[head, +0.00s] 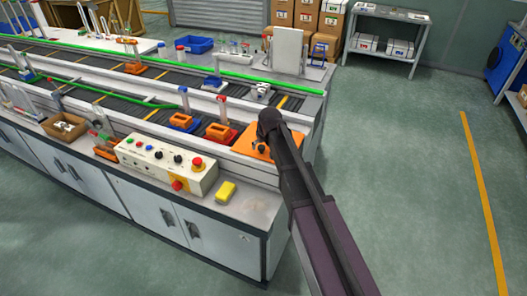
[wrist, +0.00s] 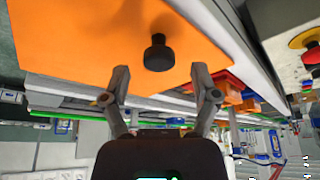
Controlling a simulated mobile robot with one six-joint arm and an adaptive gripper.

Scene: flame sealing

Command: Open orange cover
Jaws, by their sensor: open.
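The orange cover (head: 240,146) is a flat orange plate at the right end of the bench's conveyor side. In the wrist view the orange cover (wrist: 85,45) fills the upper left, and a black knob (wrist: 158,54) stands out from it. My gripper (wrist: 159,72) is open and empty, its two fingers spread to either side of the knob's line. The knob appears just beyond the fingertips; I cannot tell the exact gap. In the head view my arm hides part of the cover, and my gripper (head: 260,145) is small and dark over it.
A control box (head: 165,165) with buttons and a yellow sponge-like block (head: 226,192) lie on the bench front. Red and blue trays with orange parts, including a red tray (head: 220,134), stand left of the cover. Open floor lies right of the bench.

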